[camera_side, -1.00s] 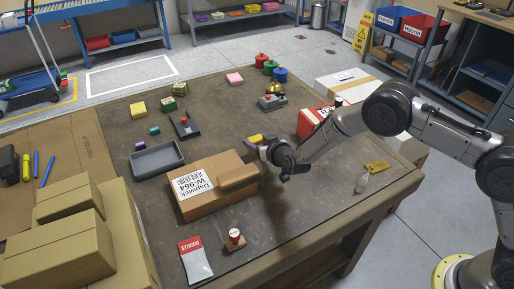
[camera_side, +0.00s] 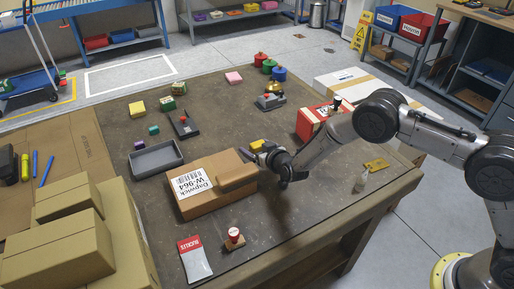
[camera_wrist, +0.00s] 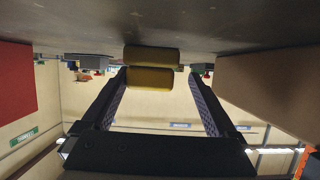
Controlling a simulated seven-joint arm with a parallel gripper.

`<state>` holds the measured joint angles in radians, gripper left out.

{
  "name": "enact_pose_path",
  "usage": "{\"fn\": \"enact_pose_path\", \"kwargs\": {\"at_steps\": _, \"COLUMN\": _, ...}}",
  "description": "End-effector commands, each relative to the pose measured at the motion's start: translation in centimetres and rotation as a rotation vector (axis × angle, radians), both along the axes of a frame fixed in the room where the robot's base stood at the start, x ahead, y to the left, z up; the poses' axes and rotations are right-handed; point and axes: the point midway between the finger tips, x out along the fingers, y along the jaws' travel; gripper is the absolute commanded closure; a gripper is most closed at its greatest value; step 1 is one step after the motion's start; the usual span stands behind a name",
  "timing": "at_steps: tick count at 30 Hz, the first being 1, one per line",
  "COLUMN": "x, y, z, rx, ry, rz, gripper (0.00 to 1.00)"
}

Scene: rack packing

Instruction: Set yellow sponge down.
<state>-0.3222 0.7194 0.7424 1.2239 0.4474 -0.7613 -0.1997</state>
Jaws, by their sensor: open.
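The yellow sponge (camera_side: 257,145) is at the fingertips of my gripper (camera_side: 262,152), behind the large cardboard parcel in the side view. The sponge looks at or very close to the tabletop; the exact contact is hidden.
The cardboard parcel (camera_side: 205,195) with a label is right beside my gripper. A red box (camera_side: 313,124) stands to the right on the table (camera_side: 300,215). A grey tray (camera_side: 157,160) lies at left. A red-topped stamp (camera_side: 234,237) is in front.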

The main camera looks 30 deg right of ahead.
Motion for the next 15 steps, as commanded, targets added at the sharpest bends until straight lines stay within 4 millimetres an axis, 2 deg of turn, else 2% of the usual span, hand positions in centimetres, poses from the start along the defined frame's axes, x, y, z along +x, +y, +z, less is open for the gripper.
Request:
{"fn": "enact_pose_path", "kwargs": {"at_steps": 3, "x": -0.1, "y": 0.0, "z": 0.4, "rx": 0.000, "ry": 0.001, "rz": 0.000, "gripper": 0.06}}
{"fn": "enact_pose_path", "kwargs": {"at_steps": 7, "x": -1.5, "y": 0.0, "z": 0.9, "rx": 0.000, "ry": 0.002, "rz": 0.000, "gripper": 0.06}}
{"fn": "enact_pose_path", "kwargs": {"at_steps": 15, "x": -6.3, "y": 0.1, "z": 2.9, "rx": -0.001, "ry": 0.000, "rz": 0.001, "gripper": 0.06}}
